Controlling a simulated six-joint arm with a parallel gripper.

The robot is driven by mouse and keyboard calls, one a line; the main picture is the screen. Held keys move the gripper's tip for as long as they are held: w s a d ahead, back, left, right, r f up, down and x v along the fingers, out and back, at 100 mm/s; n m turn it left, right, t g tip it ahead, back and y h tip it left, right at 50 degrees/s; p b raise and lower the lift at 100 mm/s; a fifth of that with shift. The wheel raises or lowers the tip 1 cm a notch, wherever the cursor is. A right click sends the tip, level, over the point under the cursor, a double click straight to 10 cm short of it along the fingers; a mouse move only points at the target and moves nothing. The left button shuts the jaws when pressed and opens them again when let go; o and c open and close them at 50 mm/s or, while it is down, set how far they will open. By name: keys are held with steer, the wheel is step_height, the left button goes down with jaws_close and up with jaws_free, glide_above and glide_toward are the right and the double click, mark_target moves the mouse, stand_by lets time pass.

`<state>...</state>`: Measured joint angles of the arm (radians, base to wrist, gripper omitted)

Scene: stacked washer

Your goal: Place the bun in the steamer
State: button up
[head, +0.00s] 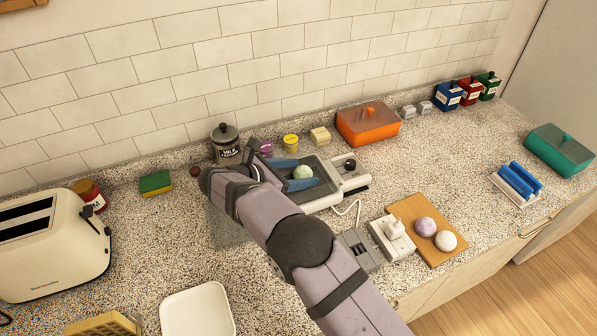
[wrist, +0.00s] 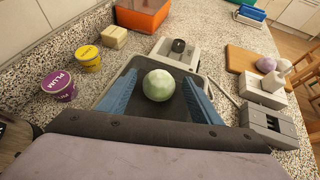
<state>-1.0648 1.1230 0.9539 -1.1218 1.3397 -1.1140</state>
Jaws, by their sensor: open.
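A pale green round bun (head: 302,172) sits on the dark plate of a light-grey appliance (head: 352,183) with a black knob. In the wrist view the bun (wrist: 159,86) lies between the blue fingers of my gripper (wrist: 157,92), with a gap on each side. My gripper (head: 295,174) is open and low over the plate. A purple bun (head: 425,226) and a white bun (head: 446,241) lie on a wooden board (head: 408,212). I cannot tell which thing is the steamer; lidded orange (head: 362,133) and teal (head: 555,158) boxes stand on the counter.
A socket block (head: 391,238) and cord lie at right. A toaster (head: 50,240) and white tray (head: 198,310) are at left.

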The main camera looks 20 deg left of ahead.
steer(key=shift+s+a+r, duration=0.1)
steer(key=shift+s+a, duration=0.15)
steer(key=shift+s, duration=0.05)
steer(key=b+v, duration=0.4)
steer(key=v, duration=0.7)
steer(key=shift+r, duration=0.2)
steer(key=shift+s, duration=0.1)
